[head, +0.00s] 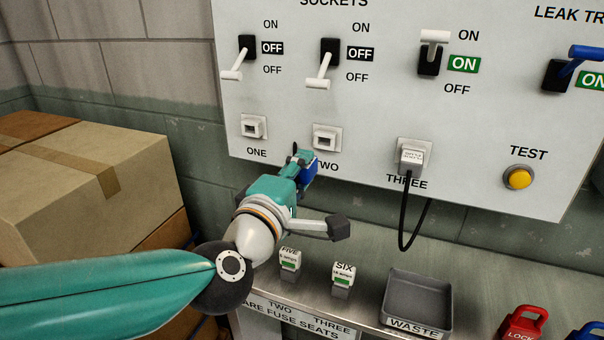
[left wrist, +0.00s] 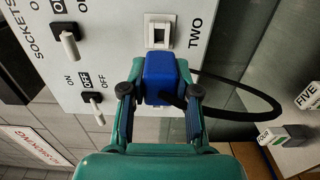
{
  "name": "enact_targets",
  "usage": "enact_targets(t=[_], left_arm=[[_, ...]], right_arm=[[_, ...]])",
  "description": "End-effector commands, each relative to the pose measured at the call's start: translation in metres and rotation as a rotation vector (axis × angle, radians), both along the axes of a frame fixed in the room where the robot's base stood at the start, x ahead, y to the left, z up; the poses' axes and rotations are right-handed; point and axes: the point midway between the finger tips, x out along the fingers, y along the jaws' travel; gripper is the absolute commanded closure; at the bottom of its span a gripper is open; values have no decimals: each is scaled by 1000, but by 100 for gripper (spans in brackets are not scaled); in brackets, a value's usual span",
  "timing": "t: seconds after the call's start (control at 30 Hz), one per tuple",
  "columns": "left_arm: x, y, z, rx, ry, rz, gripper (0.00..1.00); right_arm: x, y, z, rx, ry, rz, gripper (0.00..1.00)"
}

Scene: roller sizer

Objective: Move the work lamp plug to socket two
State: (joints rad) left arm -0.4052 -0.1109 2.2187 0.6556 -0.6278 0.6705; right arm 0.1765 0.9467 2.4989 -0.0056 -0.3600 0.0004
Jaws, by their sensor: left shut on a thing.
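My left gripper (head: 300,166) is shut on a blue plug (left wrist: 161,78), which also shows in the head view (head: 309,174). No name is readable on it. A black cable (left wrist: 272,104) loops away from it in the left wrist view. Socket two (head: 326,138) is a white square outlet with nothing in it. In the left wrist view, socket two (left wrist: 160,32) is just beyond the plug, and the two look close but apart. The switch above socket two (head: 328,58) is marked OFF. My right gripper is not in view.
Socket one (head: 253,126) is empty. Socket three (head: 412,156) holds a white plug with a hanging black cable (head: 404,225); its switch is ON. Fuses five (head: 290,260) and six (head: 343,274) and a waste tray (head: 447,303) are on the ledge below. Cardboard boxes (head: 75,180) are at left.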

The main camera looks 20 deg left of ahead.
Motion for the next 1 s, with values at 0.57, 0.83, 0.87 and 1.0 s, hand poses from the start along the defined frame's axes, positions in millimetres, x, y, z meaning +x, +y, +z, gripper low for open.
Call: enact_targets(t=[0.57, 0.83, 0.87, 1.0], left_arm=[[48, -5, 0, 0, 0, -6, 100], [54, -6, 0, 0, 0, -8, 100], [54, -6, 0, 0, 0, -8, 100], [53, -6, 0, 0, 0, -8, 100]], right_arm=[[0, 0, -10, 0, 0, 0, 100], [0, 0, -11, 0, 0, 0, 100], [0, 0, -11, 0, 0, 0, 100], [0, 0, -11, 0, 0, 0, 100]])
